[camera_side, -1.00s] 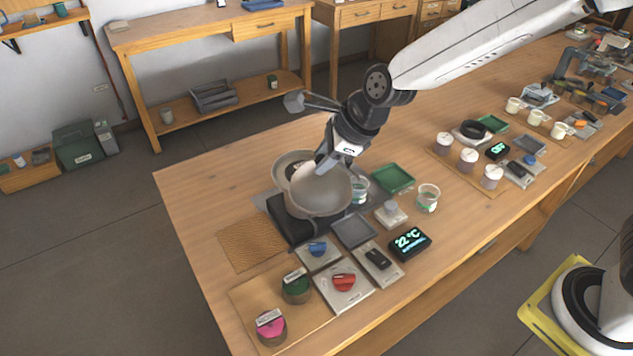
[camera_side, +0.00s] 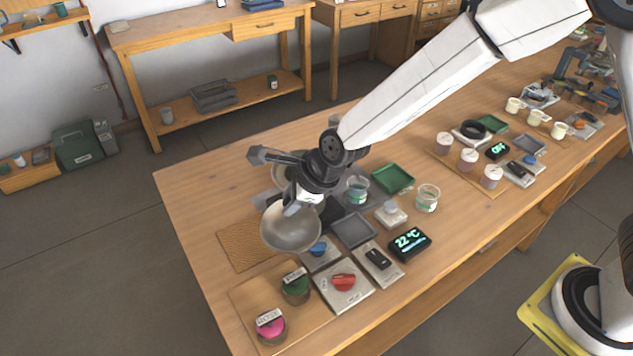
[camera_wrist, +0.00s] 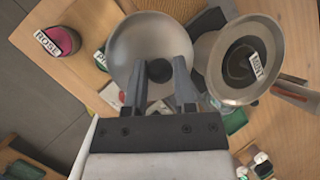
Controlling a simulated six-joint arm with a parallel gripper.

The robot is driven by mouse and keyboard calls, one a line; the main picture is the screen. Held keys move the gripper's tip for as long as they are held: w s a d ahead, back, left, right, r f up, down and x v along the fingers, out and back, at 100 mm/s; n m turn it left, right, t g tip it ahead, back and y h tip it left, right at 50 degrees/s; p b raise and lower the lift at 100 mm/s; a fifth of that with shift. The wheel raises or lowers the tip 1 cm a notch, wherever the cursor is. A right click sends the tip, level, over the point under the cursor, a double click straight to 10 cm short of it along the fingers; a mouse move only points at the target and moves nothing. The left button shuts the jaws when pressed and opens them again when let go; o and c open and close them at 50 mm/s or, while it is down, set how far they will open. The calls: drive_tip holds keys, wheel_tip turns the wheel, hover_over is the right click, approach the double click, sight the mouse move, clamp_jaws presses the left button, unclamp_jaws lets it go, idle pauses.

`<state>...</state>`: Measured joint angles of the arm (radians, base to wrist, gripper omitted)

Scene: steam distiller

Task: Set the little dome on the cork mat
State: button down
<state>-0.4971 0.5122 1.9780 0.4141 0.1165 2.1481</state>
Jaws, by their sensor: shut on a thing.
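The little dome (camera_side: 290,232) is a grey metal, rounded lid with a dark knob. My gripper (camera_side: 303,196) is shut on its knob and holds it above the table. In the wrist view the dome (camera_wrist: 128,48) shows with the knob between the fingertips of my gripper (camera_wrist: 159,72). The cork mat (camera_side: 238,246) is a brown sheet at the left of the work area. The dome hangs over its right part and covers some of it. I cannot see contact between them.
The pot (camera_wrist: 238,88) stands uncovered, with a labelled thing inside. Right of the dome are a blue knob (camera_side: 318,249), a red knob (camera_side: 343,282) and a 22 °C display (camera_side: 410,243). Green and pink labelled jars (camera_side: 270,327) stand in front of the mat.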

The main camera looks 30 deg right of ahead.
drive_tip(key=w+a+f, duration=0.4)
drive_tip(key=w+f, duration=0.4)
drive_tip(key=w, duration=0.2)
drive_tip(key=shift+w+a+f, duration=0.25)
drive_tip(key=shift+w+a, duration=0.15)
drive_tip(key=shift+w+a+f, duration=0.1)
drive_tip(key=shift+w+f, duration=0.05)
drive_tip(key=shift+f, duration=0.8)
drive_tip(key=shift+w+a+f, duration=0.1)
drive_tip(key=shift+f, duration=0.8)
drive_tip(key=shift+f, duration=0.1)
drive_tip(key=shift+c, duration=2.1)
unclamp_jaws()
